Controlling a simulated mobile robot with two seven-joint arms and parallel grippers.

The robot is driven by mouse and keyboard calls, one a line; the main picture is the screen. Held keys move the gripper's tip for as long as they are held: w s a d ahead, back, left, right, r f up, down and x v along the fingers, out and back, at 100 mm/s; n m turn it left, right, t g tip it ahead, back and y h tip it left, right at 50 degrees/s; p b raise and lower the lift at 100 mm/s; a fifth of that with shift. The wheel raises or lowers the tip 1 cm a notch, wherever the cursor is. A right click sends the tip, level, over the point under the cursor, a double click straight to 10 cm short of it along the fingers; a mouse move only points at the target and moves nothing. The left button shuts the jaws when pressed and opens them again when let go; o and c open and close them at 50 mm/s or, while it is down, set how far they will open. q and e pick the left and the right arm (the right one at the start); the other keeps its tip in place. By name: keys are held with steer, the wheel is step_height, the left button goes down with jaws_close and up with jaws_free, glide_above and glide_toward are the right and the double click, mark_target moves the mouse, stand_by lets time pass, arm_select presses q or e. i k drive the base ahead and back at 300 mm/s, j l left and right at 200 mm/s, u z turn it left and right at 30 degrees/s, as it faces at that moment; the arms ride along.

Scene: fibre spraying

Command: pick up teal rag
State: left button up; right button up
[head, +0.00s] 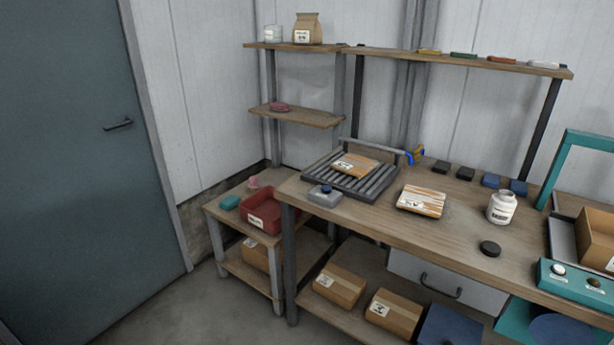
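A small teal item that looks like the folded teal rag (229,202) lies on the left end of the low wooden side table (226,218). It is just left of a red bin (264,219) and apart from it. Its top is uncovered. Neither of my grippers is in view.
A pink item (253,183) lies behind the bin. The taller workbench (380,214) to the right holds a roller rack (349,182), a white jar (501,208) and several small blocks. A shelf (297,117) hangs above. The floor (200,300) before the side table is clear.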

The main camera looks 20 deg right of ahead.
mark_target(232, 201)
steer(key=i+j+z, duration=0.35)
steer(key=i+j, duration=0.15)
steer(key=i, duration=0.3)
steer(key=i+j+z, duration=0.35)
steer(key=i+j, duration=0.4)
steer(key=i+j+z, duration=0.35)
steer(key=i+j, duration=0.35)
steer(key=j, duration=0.25)
